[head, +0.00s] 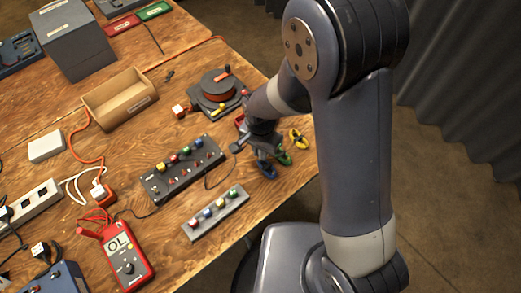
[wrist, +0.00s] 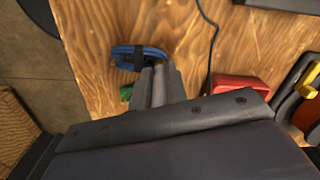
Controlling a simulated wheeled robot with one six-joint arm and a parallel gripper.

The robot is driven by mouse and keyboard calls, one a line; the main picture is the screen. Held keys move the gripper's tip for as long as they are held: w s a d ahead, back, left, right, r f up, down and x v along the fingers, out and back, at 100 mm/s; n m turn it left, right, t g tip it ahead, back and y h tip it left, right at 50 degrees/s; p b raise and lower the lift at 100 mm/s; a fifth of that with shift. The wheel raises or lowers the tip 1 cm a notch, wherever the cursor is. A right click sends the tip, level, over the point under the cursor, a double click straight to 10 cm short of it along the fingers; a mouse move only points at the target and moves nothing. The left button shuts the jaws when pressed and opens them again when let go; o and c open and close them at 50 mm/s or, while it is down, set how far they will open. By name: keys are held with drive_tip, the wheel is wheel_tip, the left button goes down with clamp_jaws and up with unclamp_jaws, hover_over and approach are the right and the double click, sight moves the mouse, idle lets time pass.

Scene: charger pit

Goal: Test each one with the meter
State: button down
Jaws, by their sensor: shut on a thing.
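My gripper (wrist: 160,72) is shut at the right end of a coiled blue lead with a dark band (wrist: 138,55) in the wrist view; its fingertips hide part of the coil. In the head view the blue lead (head: 265,170) is just below my gripper (head: 261,150), near the table edge. A green lead (head: 284,158) and a yellow lead (head: 298,138) are beside it. Green also shows left of my fingers in the wrist view (wrist: 126,92). The red meter (head: 118,250), reading "OL", lies at the lower left. A red object (wrist: 238,88) is right of my fingers.
A dark panel with coloured knobs (head: 180,168) and a grey strip with coloured pieces (head: 215,213) lie left of my gripper. An open wooden tray (head: 120,100) is further left, with a power strip (head: 30,203).

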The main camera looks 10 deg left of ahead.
drive_tip(key=shift+f, duration=0.15)
drive_tip(key=c, duration=1)
unclamp_jaws()
drive_tip(key=shift+r, duration=0.2)
drive_tip(key=shift+r+p, duration=2.6)
drive_tip(key=shift+r, duration=1)
